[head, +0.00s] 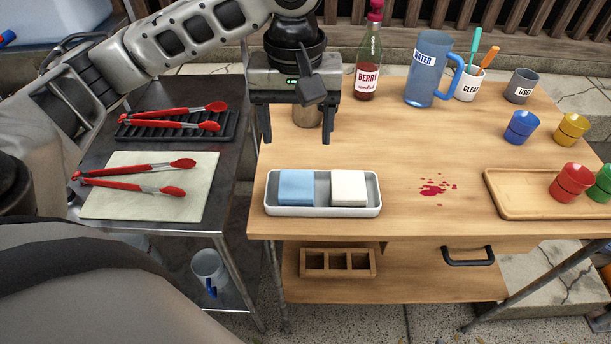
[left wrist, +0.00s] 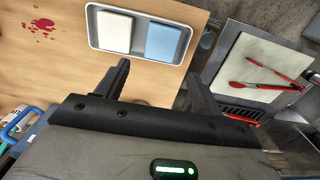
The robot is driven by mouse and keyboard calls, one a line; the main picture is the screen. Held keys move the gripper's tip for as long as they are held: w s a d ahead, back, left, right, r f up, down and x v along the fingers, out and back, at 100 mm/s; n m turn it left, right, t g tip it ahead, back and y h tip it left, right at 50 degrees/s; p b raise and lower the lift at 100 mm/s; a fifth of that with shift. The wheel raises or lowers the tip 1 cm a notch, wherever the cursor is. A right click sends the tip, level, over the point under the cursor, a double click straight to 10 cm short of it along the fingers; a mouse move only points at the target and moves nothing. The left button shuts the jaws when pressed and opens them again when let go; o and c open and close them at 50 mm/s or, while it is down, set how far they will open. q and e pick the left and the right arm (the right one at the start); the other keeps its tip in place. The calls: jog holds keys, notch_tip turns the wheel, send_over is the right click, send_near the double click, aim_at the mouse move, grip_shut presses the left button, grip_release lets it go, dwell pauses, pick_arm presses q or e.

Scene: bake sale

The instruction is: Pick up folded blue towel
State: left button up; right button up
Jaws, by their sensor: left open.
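The folded blue towel (head: 296,188) lies in the left half of a white tray (head: 322,211) near the table's front edge. A folded white towel (head: 348,188) lies beside it on the right. In the left wrist view the blue towel (left wrist: 163,41) is on the right of the white one (left wrist: 115,32). My left gripper (head: 297,140) is open and empty. It is above the table, behind the tray and apart from the towel. In the left wrist view its fingers (left wrist: 155,88) point toward the tray. My right gripper is not in view.
A brown cup (head: 307,115) stands behind my left fingers. A berry bottle (head: 368,60), a blue water pitcher (head: 428,70) and cups stand at the back. A red spill (head: 437,187) is right of the tray. A side table (head: 228,170) at left holds red tongs (head: 140,187).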

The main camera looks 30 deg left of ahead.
pick_arm(q)
send_over(296, 183)
notch_tip(296, 183, down, 7)
jog(key=shift+d+b, duration=0.1)
jog(key=shift+b, duration=0.35)
jog(key=shift+f+b, duration=0.4)
jog(key=shift+f, duration=2.65)
jog(key=c, duration=0.7)
